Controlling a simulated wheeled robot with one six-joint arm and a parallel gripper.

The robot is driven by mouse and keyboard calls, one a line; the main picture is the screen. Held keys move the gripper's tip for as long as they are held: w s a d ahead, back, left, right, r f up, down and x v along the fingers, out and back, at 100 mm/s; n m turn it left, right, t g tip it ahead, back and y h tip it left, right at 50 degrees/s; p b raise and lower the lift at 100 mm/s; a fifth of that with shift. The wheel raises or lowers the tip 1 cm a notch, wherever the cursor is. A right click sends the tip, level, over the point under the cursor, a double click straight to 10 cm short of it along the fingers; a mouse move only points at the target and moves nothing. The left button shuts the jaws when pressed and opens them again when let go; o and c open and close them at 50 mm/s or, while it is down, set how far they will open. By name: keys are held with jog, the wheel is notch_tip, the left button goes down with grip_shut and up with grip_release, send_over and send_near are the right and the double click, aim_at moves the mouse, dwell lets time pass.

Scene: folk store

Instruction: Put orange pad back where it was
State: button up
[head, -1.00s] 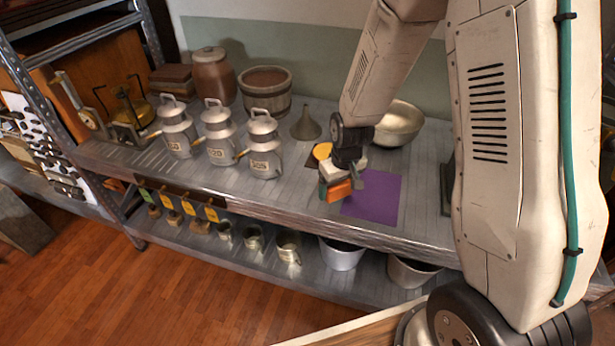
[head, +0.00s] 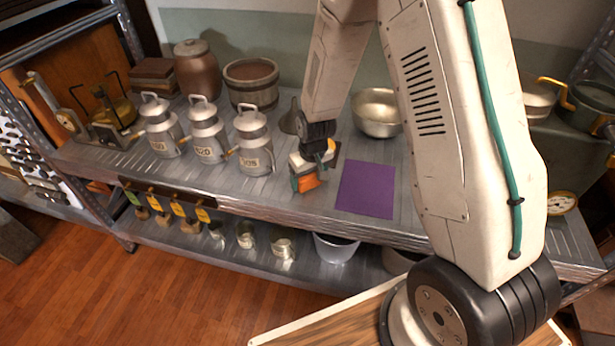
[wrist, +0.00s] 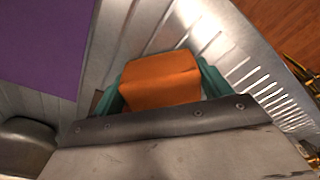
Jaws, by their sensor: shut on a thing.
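The orange pad (head: 308,183) is a small orange block. My gripper (head: 307,180) is shut on it, above the metal shelf top, left of the purple mat. In the wrist view the orange pad (wrist: 160,80) sits between the two green fingertips of my gripper (wrist: 160,88). The purple mat (head: 366,190) lies flat and bare on the shelf top; it also shows at the upper left of the wrist view (wrist: 45,45). I cannot tell whether the pad touches the shelf. The yellow disc seen earlier is hidden behind my gripper.
Several metal cans (head: 254,145) stand left of my gripper. A grey funnel (head: 291,120) is behind it and a metal bowl (head: 378,113) is behind the mat. The shelf's front edge (head: 300,215) is close, with pots (head: 335,247) on the lower shelf.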

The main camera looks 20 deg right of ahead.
jog(key=shift+f, duration=0.15)
jog(key=o, duration=1)
jog(key=shift+c, duration=0.2)
